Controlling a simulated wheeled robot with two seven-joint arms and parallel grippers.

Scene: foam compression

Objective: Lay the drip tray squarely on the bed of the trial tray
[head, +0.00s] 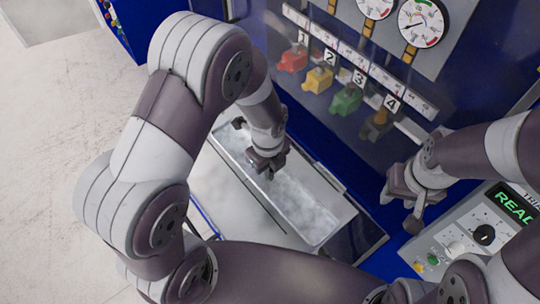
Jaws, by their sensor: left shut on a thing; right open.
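A long, shallow, pale metal tray that looks like the drip tray (308,217) lies in the middle of the view, with a thin bright rim and a cloudy grey floor. My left gripper (268,172) reaches down over it and is shut, seemingly on this tray; the fingertips' contact is hidden. A wider pale grey surface, probably the trial tray (232,205), shows along its left side. I cannot tell whether the two touch. My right gripper (405,212) is open and empty to the right, apart from both trays.
A blue machine panel behind carries red (292,60), yellow (318,79), green (346,101) and dark (376,124) numbered handles and round gauges (424,22). A control box (478,235) reading "READ" stands at right. Pale floor (60,130) is clear at left.

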